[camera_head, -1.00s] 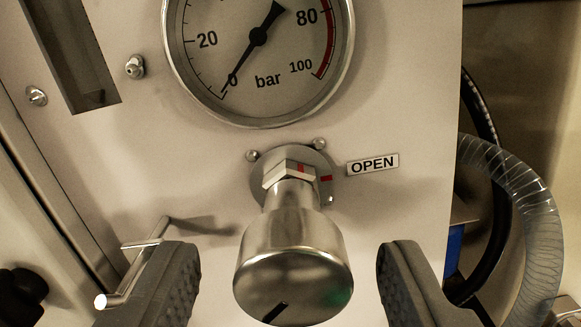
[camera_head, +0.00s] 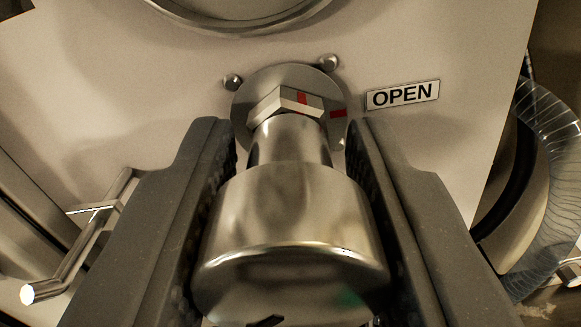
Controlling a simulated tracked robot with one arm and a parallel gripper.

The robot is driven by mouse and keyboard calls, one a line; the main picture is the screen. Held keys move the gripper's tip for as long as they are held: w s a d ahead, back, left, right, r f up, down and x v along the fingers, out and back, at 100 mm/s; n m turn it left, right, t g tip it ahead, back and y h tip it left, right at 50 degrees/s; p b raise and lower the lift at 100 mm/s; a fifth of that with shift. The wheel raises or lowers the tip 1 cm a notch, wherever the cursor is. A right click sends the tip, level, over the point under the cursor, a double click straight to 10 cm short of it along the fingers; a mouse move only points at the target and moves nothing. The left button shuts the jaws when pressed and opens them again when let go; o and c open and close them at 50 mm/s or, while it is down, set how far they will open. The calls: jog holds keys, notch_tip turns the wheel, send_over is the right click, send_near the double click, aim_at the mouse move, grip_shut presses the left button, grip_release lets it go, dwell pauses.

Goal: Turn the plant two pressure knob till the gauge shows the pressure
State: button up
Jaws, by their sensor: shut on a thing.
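The pressure knob (camera_head: 290,225) is a polished metal cylinder with a narrower neck, standing out from the panel in the middle of the view. Behind it a hex nut (camera_head: 285,103) with a red mark sits on a round flange (camera_head: 250,85), which has a second red mark at its right. My gripper (camera_head: 292,190) has its dark fingers on the left and right of the knob, shut on it. The pressure gauge (camera_head: 240,22) shows only its lower rim at the top edge. Its needle and scale are out of the picture.
An "OPEN" label (camera_head: 402,95) is on the panel right of the flange. A metal bar handle (camera_head: 85,240) juts out at the lower left. A clear ribbed hose (camera_head: 552,190) curves down the right side beyond the panel's edge.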

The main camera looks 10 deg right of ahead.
jog(key=shift+a+b, duration=0.2)
jog(key=shift+b, duration=0.1)
